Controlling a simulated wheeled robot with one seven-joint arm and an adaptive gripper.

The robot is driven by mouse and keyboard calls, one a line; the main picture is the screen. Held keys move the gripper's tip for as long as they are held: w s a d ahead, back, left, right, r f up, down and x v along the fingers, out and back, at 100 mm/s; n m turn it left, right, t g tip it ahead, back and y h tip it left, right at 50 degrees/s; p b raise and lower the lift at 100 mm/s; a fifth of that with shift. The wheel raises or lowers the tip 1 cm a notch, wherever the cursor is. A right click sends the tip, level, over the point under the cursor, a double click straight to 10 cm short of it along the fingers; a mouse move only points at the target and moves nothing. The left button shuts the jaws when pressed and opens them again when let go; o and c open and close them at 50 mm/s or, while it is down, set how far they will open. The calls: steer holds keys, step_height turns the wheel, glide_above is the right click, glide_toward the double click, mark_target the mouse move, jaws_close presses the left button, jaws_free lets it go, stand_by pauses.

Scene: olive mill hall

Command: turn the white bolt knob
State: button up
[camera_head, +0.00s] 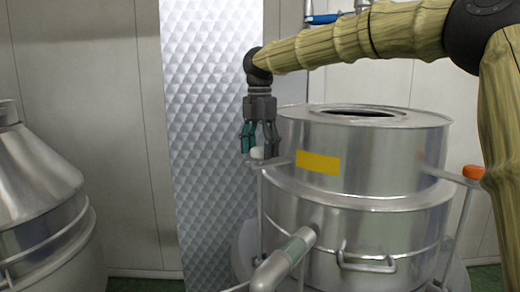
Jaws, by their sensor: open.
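The white bolt knob (257,153) is a small rounded white piece on a bracket at the upper left side of the steel tank (375,166). My gripper (258,150) points straight down right above and around the knob. Its teal fingers are open, with one on the left of the knob and one on the right. The fingers partly hide the knob. I cannot tell whether they touch it.
An orange knob (473,172) sits on a bracket at the tank's right. The tank has an open top, a yellow label (318,163), a handle (366,264) and a pipe (285,262) in front. Another steel vessel (38,205) stands left. A quilted metal panel (205,110) is behind.

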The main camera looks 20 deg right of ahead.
mark_target(260, 148)
step_height(260, 148, up, 12)
stand_by(0.6)
steer(key=shift+f, duration=0.15)
